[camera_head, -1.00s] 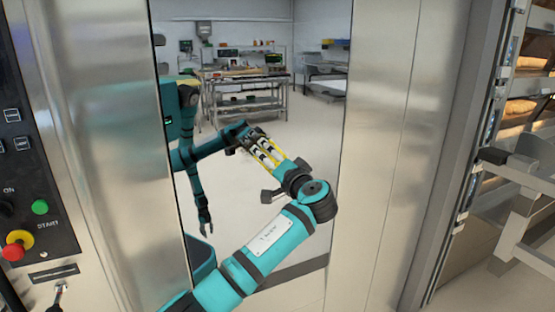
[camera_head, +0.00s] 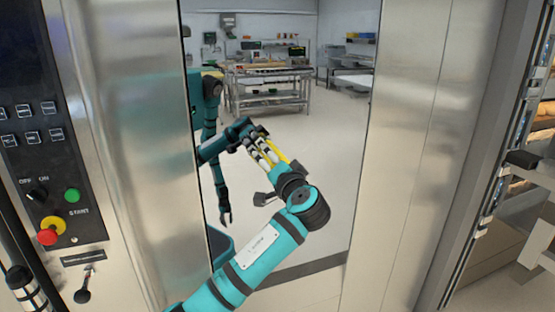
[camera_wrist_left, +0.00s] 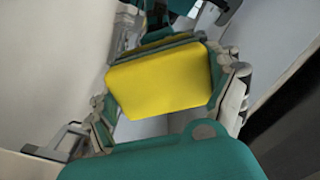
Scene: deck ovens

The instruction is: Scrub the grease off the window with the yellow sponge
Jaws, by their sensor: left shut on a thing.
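The window (camera_head: 320,190) is a tall smooth pane between brushed steel panels, with a room showing in it. No grease stands out on it. My left gripper (camera_head: 268,155) is in front of the pane, in its middle-left part. In the left wrist view, the yellow sponge (camera_wrist_left: 162,82) sits between the two fingers, which are shut on its sides. A dark grey-green layer shows along its far edge. The sponge's far side faces the pane; I cannot tell whether it touches. In the head view the gripper mostly hides the sponge. My right gripper is not directly seen.
A control panel (camera_head: 45,130) with knobs, a green button (camera_head: 72,195) and a red-yellow emergency stop (camera_head: 48,232) is at the left. A rack (camera_head: 530,130) with bread stands at the right. A teal hanging arm shows in the pane, probably a reflection.

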